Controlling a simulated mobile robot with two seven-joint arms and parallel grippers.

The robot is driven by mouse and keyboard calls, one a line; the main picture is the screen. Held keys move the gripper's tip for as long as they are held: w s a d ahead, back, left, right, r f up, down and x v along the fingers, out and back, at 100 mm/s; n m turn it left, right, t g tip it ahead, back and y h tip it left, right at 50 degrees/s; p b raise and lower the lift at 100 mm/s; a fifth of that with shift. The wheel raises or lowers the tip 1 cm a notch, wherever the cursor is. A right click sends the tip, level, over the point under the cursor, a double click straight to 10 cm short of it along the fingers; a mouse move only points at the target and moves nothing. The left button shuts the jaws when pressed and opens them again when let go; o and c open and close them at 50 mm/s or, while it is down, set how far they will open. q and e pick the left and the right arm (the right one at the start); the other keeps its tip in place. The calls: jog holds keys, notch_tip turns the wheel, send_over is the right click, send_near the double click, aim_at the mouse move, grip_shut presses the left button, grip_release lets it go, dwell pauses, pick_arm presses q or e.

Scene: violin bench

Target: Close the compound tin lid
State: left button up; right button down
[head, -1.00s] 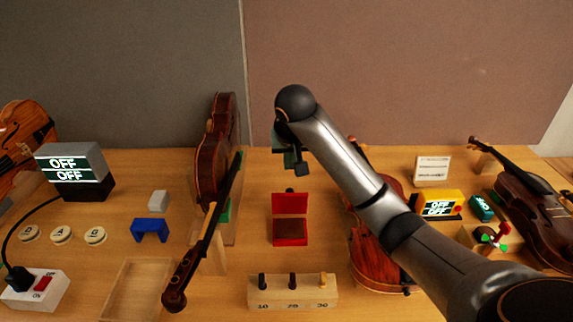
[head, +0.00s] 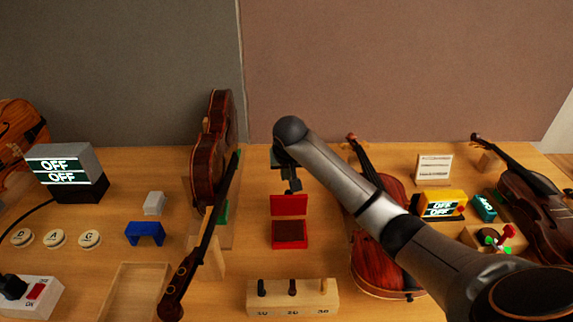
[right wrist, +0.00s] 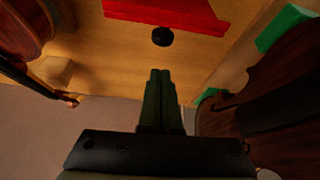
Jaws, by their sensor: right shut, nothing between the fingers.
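The compound tin is red and sits open in the middle of the bench in the head view, with its lid (head: 289,205) standing up at the back and a dark brown block in its base (head: 290,242). My right gripper (head: 292,187) is shut and empty just behind and above the raised lid. In the right wrist view the shut fingers (right wrist: 160,75) point toward the red lid (right wrist: 165,12), with a gap between. A small black knob (right wrist: 163,37) shows between the fingertips and the lid. My left gripper is not in view.
A violin in a stand (head: 211,160) is left of the tin, and another violin (head: 383,255) lies close on its right under my forearm. A wooden peg block (head: 292,298) stands in front. Bare bench lies directly around the tin.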

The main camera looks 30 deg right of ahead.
aim_at(289, 203)
jog(key=shift+s+a+f+p, duration=0.1)
jog(key=shift+s+a, duration=0.15)
jog(key=shift+s, duration=0.25)
jog(key=shift+s+a+r+p, duration=0.15)
jog(key=shift+s+a, duration=0.1)
jog(key=shift+s, duration=0.2)
jog(key=shift+s+a+f+p, duration=0.15)
jog(key=shift+s+a, duration=0.1)
jog(key=shift+s, duration=0.25)
